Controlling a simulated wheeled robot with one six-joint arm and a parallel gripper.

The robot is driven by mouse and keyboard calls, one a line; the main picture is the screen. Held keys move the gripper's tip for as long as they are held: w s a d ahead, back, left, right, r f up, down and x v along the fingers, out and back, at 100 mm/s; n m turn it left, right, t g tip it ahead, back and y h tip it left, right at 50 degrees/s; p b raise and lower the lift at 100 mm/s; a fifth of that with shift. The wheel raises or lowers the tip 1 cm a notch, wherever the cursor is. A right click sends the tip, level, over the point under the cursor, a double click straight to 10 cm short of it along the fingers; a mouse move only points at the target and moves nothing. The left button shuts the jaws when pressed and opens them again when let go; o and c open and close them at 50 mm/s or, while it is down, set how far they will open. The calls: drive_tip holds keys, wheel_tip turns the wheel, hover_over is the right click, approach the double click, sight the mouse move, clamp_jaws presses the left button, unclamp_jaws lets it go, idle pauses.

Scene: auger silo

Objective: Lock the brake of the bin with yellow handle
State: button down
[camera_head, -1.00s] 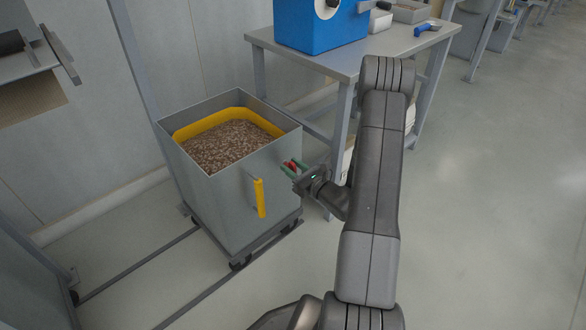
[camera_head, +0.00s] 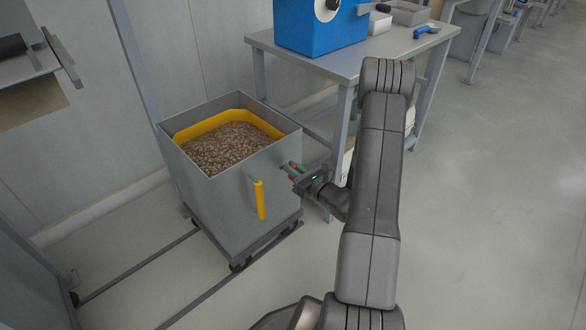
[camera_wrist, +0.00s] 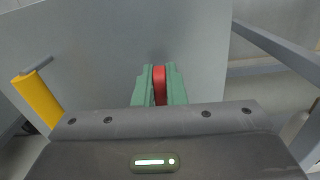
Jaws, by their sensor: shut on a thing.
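The grey bin (camera_head: 225,205) with the upright yellow handle (camera_head: 260,199) on its front is filled with brown pellets (camera_head: 230,147) inside a yellow rim. The yellow handle also shows at the left of the wrist view (camera_wrist: 40,98). My gripper (camera_head: 293,168) is at the bin's right side, right of the handle. In the wrist view its green fingers (camera_wrist: 159,85) are closed on a red part (camera_wrist: 159,84), which looks like the brake lever. The fingers hide most of the red part, and its root on the bin cannot be seen clearly.
The bin stands on a wheeled base over floor rails (camera_head: 140,262). A grey table (camera_head: 345,66) with a blue machine (camera_head: 318,25) stands behind and to the right of my gripper. The floor at right (camera_head: 490,200) is clear.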

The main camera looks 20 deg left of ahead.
drive_tip(key=shift+f+m, duration=0.2)
drive_tip(key=shift+m, duration=0.1)
drive_tip(key=m, duration=0.2)
drive_tip(key=m+p, duration=0.1)
drive_tip(key=shift+w+d+f+m+p, duration=0.1)
drive_tip(key=shift+d+f+m+p, duration=0.05)
drive_tip(key=shift+m+p, duration=0.2)
drive_tip(key=shift+w+d+f+m+p, duration=0.2)
drive_tip(key=shift+m+p, duration=0.4)
drive_tip(key=shift+m, duration=1.55)
drive_tip(key=shift+w+a+f+m+p, duration=0.1)
drive_tip(key=shift+f+m+p, duration=0.4)
drive_tip(key=shift+m, duration=1.65)
drive_tip(key=shift+w+d+f+m+p, duration=0.1)
drive_tip(key=shift+m+p, duration=0.65)
drive_tip(key=shift+m, duration=1.4)
drive_tip(key=c, duration=1.5)
unclamp_jaws()
drive_tip(key=shift+w+r, duration=0.1)
drive_tip(key=shift+w, duration=0.05)
